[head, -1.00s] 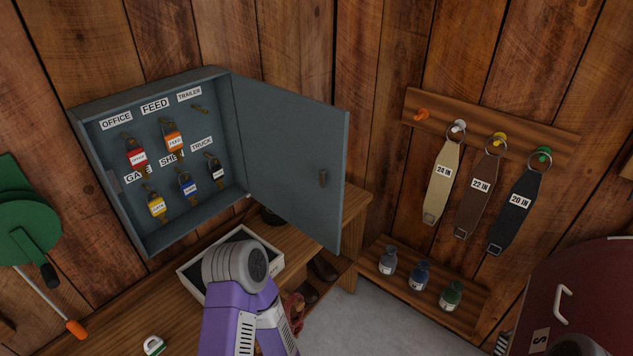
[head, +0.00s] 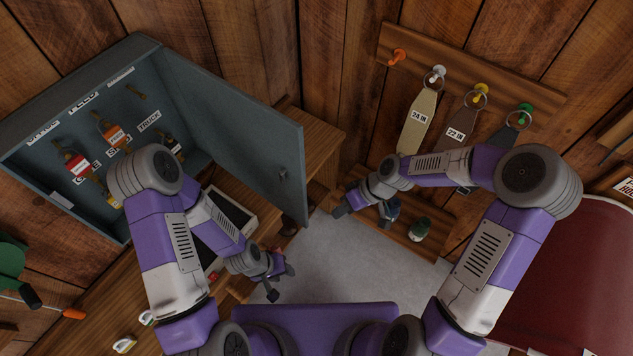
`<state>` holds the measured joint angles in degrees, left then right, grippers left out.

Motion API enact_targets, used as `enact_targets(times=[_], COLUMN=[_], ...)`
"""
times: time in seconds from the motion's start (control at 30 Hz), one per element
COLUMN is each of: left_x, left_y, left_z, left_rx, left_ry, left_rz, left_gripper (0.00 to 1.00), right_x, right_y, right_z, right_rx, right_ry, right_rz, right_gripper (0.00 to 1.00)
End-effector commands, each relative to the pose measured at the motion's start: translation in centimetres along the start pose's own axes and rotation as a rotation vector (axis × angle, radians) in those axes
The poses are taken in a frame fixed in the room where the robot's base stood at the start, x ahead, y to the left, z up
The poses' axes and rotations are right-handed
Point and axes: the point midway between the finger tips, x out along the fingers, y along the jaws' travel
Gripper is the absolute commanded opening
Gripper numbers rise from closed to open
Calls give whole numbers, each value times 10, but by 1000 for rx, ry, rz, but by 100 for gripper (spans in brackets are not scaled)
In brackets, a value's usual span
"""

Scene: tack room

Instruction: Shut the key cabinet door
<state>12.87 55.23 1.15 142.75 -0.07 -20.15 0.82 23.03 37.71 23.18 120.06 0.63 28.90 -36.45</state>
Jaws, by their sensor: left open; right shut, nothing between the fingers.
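The grey-blue key cabinet (head: 95,70) hangs on the plank wall at the left, with tagged keys on hooks inside. Its door (head: 245,135) stands wide open, swung out to the right, with a small handle (head: 283,174) near its free edge. My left gripper (head: 282,283) is open and empty, below the door and in front of the bench, apart from the door. My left arm hides part of the cabinet's lower right. My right gripper (head: 341,211) is shut and empty, to the right of the door and apart from it, near the small bottle shelf.
A strap rack (head: 470,70) and a low shelf (head: 425,245) with bottles are at the right. A dark red object (head: 575,270) fills the lower right. Grey floor (head: 330,265) is open in the middle.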

Motion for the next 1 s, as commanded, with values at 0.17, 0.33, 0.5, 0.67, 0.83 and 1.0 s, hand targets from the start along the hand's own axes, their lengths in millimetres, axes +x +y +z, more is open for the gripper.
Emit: enact_targets(times=[0.17,0.33,0.5,0.67,0.83,1.0], left_x=[-49,-64,-65,-64,-64,-64], left_y=[18,24,24,24,24,24], left_z=[2,3,3,3,3,3], left_rx=[0,0,-1,-1,-1,-1], left_ry=[1,1,0,0,0,0], left_rz=[0,0,0,0,0,0], left_gripper=[43,43,43,43,43,43], right_x=[-102,-146,-147,-120,-83,-48], right_y=[-42,-62,-67,-69,-71,-74], right_z=[-41,-53,-54,-52,-50,-48], right_rx=[-249,-382,-418,-419,-417,-417], right_ry=[-11,-28,-36,-39,-38,-38], right_rz=[-42,-67,-77,-81,-80,-79], right_gripper=[0,0,0,0,0,0])
